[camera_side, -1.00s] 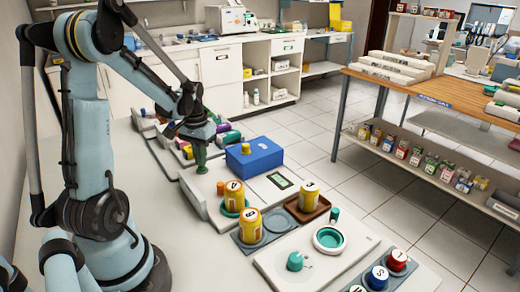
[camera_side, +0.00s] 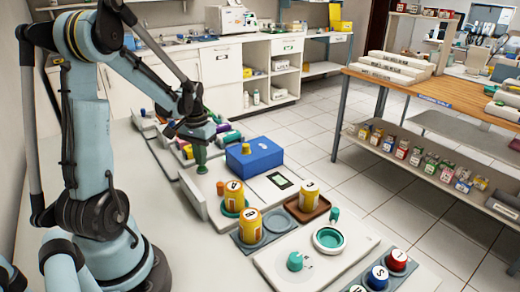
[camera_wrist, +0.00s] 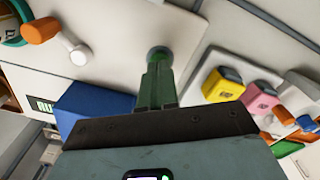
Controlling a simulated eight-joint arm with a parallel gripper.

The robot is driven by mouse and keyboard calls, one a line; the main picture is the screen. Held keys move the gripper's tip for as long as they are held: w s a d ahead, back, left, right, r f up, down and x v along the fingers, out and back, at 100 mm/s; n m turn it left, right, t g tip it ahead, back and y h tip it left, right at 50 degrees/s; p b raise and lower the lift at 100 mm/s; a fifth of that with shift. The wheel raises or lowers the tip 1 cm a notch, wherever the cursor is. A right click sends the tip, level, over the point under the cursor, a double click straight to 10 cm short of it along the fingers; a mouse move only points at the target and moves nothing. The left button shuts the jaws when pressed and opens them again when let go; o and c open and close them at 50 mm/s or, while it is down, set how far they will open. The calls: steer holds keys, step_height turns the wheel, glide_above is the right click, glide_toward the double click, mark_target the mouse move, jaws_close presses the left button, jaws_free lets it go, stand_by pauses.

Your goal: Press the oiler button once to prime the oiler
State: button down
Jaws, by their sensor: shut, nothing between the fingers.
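My gripper (camera_side: 201,165) is shut and empty, pointing down over the white panel (camera_side: 212,205). Its green fingers (camera_wrist: 155,85) are together in the wrist view. A round green button (camera_wrist: 160,55) sits on the white panel directly at the fingertips, partly covered by them. In the side view the fingers hide most of it. The tips look at or very close to its top; I cannot tell whether they touch or press it. No label on it is readable.
A blue box (camera_side: 255,158) with a yellow top piece stands just right of my gripper. Yellow (camera_wrist: 222,84) and pink (camera_wrist: 261,99) pieces sit on the other side. Yellow canisters (camera_side: 234,196) stand nearer the camera.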

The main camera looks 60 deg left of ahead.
steer(key=shift+r, duration=2.9)
steer(key=w+d+r+m+t, duration=0.1)
steer(key=d+r+m+t, duration=0.1)
steer(key=d, duration=1)
steer(key=w+d+r+m+t, duration=0.1)
steer(key=d+m+t, duration=0.3)
steer(key=d, duration=0.9)
steer(key=shift+r+t, duration=0.45)
steer(key=shift+t, duration=0.15)
steer(key=shift+s, duration=0.1)
